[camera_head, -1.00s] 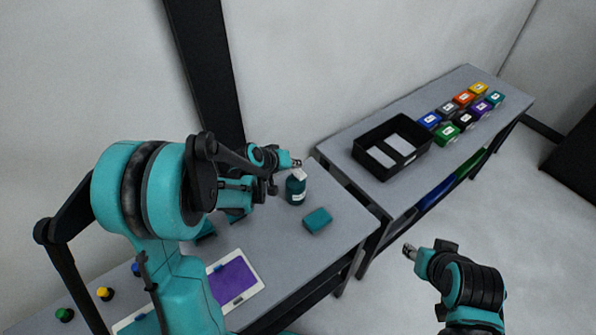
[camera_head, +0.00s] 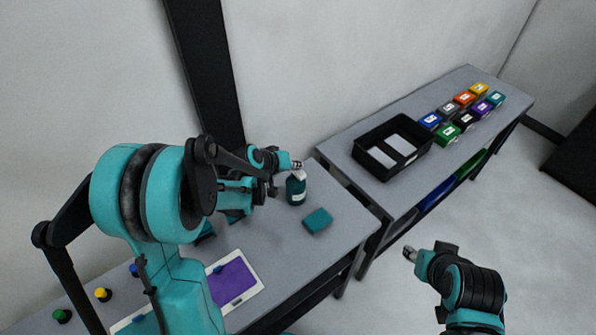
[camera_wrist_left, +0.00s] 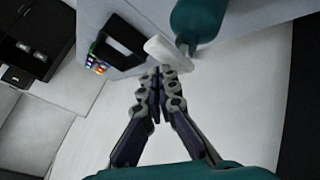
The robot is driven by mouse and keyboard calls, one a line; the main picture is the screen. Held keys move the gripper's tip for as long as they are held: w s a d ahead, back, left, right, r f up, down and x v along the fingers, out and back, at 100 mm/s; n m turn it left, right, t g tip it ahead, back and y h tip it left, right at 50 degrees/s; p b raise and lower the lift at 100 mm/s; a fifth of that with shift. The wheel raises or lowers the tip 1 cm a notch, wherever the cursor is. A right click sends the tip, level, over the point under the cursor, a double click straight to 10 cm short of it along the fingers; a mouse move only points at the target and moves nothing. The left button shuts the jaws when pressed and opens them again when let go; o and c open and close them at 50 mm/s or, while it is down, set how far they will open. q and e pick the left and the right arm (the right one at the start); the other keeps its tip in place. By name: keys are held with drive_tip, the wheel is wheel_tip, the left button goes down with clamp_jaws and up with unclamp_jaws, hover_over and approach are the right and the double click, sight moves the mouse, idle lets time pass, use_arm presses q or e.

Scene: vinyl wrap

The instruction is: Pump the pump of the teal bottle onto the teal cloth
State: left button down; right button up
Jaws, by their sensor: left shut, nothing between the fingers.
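The teal bottle (camera_head: 296,190) stands upright on the grey table, with a white pump head (camera_head: 299,175) on top. In the left wrist view the bottle (camera_wrist_left: 196,18) is at the top, with its white pump head (camera_wrist_left: 168,53) just beyond the fingertips. My left gripper (camera_head: 296,165) is shut and empty, at the pump head; I cannot tell whether it touches. The left wrist view shows its fingers closed together (camera_wrist_left: 160,75). The teal cloth (camera_head: 317,220) lies folded on the table to the right of the bottle. My right gripper (camera_head: 409,253) is away from the table; its fingers look close together but are too small to judge.
A tablet-like white board with a purple face (camera_head: 232,281) lies on the near table. Small knobs or bottles, yellow (camera_head: 103,294) and green (camera_head: 62,316), stand at far left. A black tray (camera_head: 369,167) and several coloured boxes (camera_head: 464,98) sit on the second table.

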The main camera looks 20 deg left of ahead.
sight(296, 173)
use_arm(q)
drive_tip(key=shift+f+b, duration=0.75)
drive_tip(key=shift+f, duration=0.05)
idle(0.5)
drive_tip(key=shift+r, duration=0.15)
drive_tip(key=shift+r+p, duration=0.85)
drive_tip(key=shift+r, duration=0.25)
drive_tip(key=shift+r+p, duration=1.85)
drive_tip(key=shift+r, duration=0.75)
drive_tip(key=shift+f, duration=0.1)
